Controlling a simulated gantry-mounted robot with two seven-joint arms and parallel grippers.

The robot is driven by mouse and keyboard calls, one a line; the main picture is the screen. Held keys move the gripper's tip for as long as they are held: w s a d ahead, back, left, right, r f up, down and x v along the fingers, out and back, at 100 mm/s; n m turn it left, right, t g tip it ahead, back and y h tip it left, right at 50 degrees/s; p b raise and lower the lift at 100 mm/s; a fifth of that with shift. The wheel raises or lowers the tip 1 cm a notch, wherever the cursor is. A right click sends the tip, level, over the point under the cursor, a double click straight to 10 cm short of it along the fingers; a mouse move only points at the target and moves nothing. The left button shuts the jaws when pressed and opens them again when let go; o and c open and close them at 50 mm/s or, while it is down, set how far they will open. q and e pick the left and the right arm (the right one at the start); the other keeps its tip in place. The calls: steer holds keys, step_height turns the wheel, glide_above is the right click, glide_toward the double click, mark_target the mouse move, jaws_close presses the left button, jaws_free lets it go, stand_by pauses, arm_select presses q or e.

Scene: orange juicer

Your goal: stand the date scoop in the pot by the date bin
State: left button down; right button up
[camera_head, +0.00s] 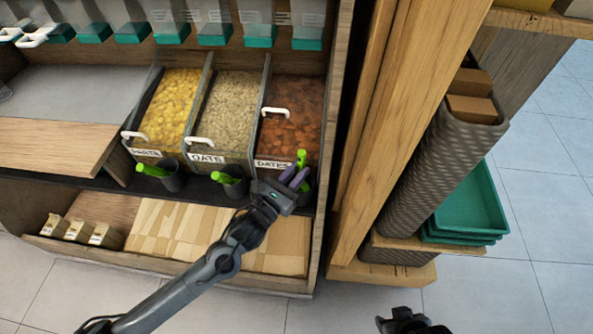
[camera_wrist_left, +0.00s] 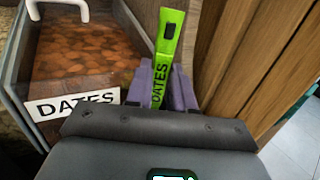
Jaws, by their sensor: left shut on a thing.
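My left gripper (camera_head: 296,178) is at the front right corner of the date bin (camera_head: 289,120). Its purple fingers are shut on the bright green date scoop (camera_head: 302,158). In the left wrist view the scoop's handle (camera_wrist_left: 168,40), lettered DATES, stands up between the fingers (camera_wrist_left: 166,88). The scoop's lower end is hidden by my gripper. A dark pot (camera_head: 306,199) shows partly behind my gripper on the ledge; I cannot tell whether the scoop is inside it. My right gripper (camera_head: 410,322) shows only partly at the bottom edge, its fingers unclear.
The oat bin (camera_head: 227,108) and a bin of yellow pieces (camera_head: 170,105) stand to the left, each with a pot and green scoop in front. A wooden post (camera_head: 375,130) rises close on the right. Paper bags (camera_head: 215,235) lie below. Green trays (camera_head: 470,205) stand farther right.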

mark_target(299, 161)
arm_select(q)
steer(key=shift+f, duration=0.1)
steer(key=c, duration=0.9)
jaws_free()
steer(key=o, duration=0.8)
step_height(299, 161, up, 4)
steer(key=p, duration=0.3)
steer(key=shift+p, duration=0.35)
steer(key=shift+r+p, duration=1.35)
steer(key=shift+r, duration=0.15)
